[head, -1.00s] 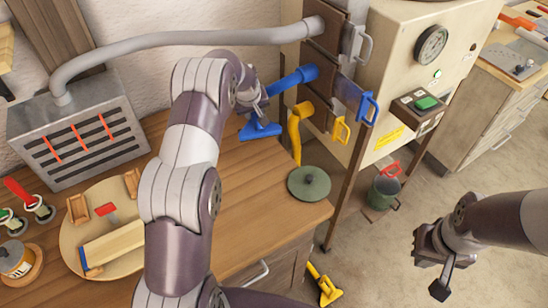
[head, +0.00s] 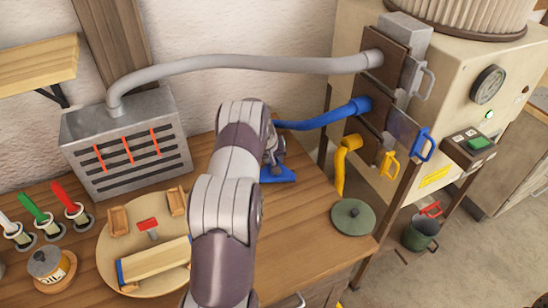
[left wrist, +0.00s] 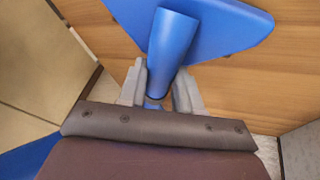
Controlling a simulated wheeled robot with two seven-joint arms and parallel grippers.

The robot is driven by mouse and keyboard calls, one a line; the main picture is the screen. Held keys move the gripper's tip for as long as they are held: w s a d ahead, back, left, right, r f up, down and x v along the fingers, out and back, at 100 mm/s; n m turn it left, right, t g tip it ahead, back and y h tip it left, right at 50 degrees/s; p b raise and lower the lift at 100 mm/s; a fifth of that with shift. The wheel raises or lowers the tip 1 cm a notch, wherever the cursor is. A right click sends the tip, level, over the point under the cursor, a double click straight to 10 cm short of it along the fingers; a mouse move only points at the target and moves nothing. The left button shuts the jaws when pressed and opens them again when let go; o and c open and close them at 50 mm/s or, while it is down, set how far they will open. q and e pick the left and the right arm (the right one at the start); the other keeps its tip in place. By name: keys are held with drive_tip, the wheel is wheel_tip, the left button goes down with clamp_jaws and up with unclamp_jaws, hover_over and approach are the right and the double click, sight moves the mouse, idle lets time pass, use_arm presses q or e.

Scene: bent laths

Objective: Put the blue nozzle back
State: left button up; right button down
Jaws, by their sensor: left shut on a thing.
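The blue nozzle (head: 279,175) has a flat, wide blue head and is at the rear of the wooden bench, right of the grey slotted box. A blue hose (head: 325,119) runs from beside the nozzle to a port on the cream machine. My left gripper (head: 274,152) is at the nozzle, partly hidden behind my own arm. In the left wrist view, its grey fingers (left wrist: 158,93) are shut on the round neck of the blue nozzle (left wrist: 172,42), with the flat head beyond them. I cannot tell whether the nozzle touches the bench. My right gripper is out of view.
The grey slotted box (head: 127,150) joins a grey hose (head: 240,65) above. A yellow hose (head: 342,165) and dark green lid (head: 353,217) are right of the nozzle. A round wooden board (head: 110,250) stands front left. The bench between board and lid is partly clear.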

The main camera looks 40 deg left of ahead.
use_arm(q)
drive_tip(key=shift+w+f, duration=0.1)
drive_tip(key=shift+f, duration=0.65)
drive_tip(key=o, duration=0.9)
drive_tip(key=shift+o, duration=0.2)
